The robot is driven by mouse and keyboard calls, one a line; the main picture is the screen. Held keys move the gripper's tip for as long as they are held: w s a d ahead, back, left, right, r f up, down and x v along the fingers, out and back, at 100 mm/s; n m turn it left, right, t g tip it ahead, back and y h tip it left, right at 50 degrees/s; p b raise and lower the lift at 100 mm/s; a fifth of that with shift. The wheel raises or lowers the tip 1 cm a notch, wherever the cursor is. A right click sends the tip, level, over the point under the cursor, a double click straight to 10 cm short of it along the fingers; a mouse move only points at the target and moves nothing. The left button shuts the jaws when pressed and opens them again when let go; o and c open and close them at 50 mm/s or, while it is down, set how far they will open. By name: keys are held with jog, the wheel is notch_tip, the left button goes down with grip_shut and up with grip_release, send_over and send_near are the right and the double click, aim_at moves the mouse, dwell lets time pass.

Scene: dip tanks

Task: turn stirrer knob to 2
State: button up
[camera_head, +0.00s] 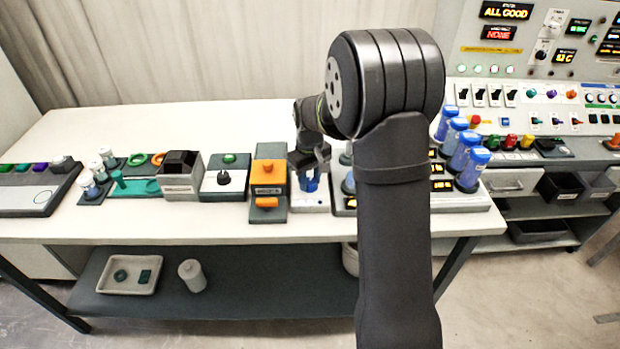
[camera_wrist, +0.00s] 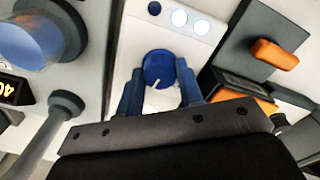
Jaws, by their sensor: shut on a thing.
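The stirrer knob (camera_wrist: 160,69) is a round blue dial with a white pointer line, on a white panel (camera_wrist: 125,58) in the wrist view. My gripper (camera_wrist: 160,88) has its two fingers at the left and right sides of the knob and is shut on it. The white line points down and slightly left in the wrist view. No numbers around the dial can be read. Above the knob on the panel are a small dark blue round spot (camera_wrist: 154,8) and two pale lights. In the head view my gripper (camera_head: 309,182) is over the panel and partly hides the blue knob.
An orange and grey device (camera_head: 267,180) stands close to the left of the panel. Blue-capped cylinders (camera_head: 470,168) in a rack stand to the right, partly behind my arm. In the wrist view a clear blue cylinder (camera_wrist: 30,38) and a grey post are close on the left.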

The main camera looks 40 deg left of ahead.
aim_at(310, 181)
jog(key=shift+m, duration=0.4)
jog(key=o, duration=1)
jog(key=shift+r, duration=0.15)
notch_tip(310, 181, up, 17)
dwell(0.5)
notch_tip(310, 181, down, 17)
jog(key=shift+f, duration=0.15)
dwell(0.4)
